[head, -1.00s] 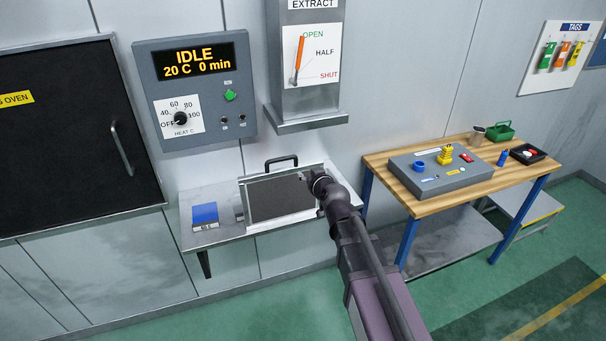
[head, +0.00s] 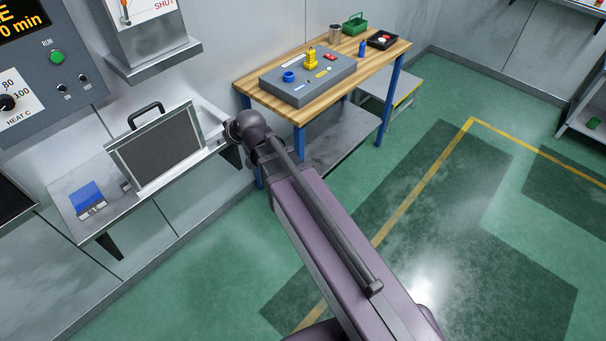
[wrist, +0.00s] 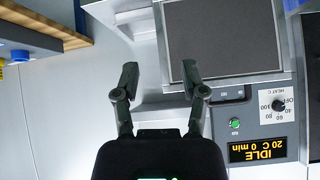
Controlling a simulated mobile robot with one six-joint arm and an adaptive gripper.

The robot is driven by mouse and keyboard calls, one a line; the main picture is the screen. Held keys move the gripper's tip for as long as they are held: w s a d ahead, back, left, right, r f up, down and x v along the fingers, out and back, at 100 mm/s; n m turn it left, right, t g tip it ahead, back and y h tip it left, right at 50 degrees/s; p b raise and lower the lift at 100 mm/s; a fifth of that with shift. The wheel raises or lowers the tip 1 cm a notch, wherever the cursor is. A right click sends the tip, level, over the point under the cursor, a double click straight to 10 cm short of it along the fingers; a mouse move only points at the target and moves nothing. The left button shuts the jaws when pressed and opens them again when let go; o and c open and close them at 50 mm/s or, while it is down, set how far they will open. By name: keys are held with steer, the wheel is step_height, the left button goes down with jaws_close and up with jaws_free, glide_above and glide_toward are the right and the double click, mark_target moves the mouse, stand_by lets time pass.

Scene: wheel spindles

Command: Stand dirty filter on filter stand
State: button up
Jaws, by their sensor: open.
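A framed dark grey panel (head: 158,150), which looks like the filter, stands tilted on the wall shelf (head: 75,190) in the head view. A black handle (head: 146,114) rises at its top edge. In the head view my wrist hides the fingers.
A blue block (head: 88,197) sits left of the panel on the shelf. The control box (head: 45,75) and extract duct (head: 150,55) are on the wall above. A wooden workbench (head: 375,62) with a grey fixture box (head: 308,78) stands to the right. The green floor (head: 420,190) is open.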

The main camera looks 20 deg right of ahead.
steer(key=s+d+f+m+g+h, duration=0.2)
steer(key=s+d+g, duration=0.2)
steer(key=s+d, duration=0.3)
steer(key=s+d+f+m+g+h, duration=0.2)
steer(key=s+d, duration=0.6)
steer(key=d, duration=0.4)
steer(key=shift+s+f+m+g+h, duration=0.2)
steer(key=shift+f+m+g+h, duration=0.15)
steer(key=shift+f+g, duration=0.45)
step_height(320, 180, down, 2)
steer(key=b, duration=0.2)
steer(key=shift+f+b, duration=0.25)
steer(key=shift+b, duration=0.05)
steer(key=shift+o, duration=0.2)
steer(key=shift+a, duration=0.15)
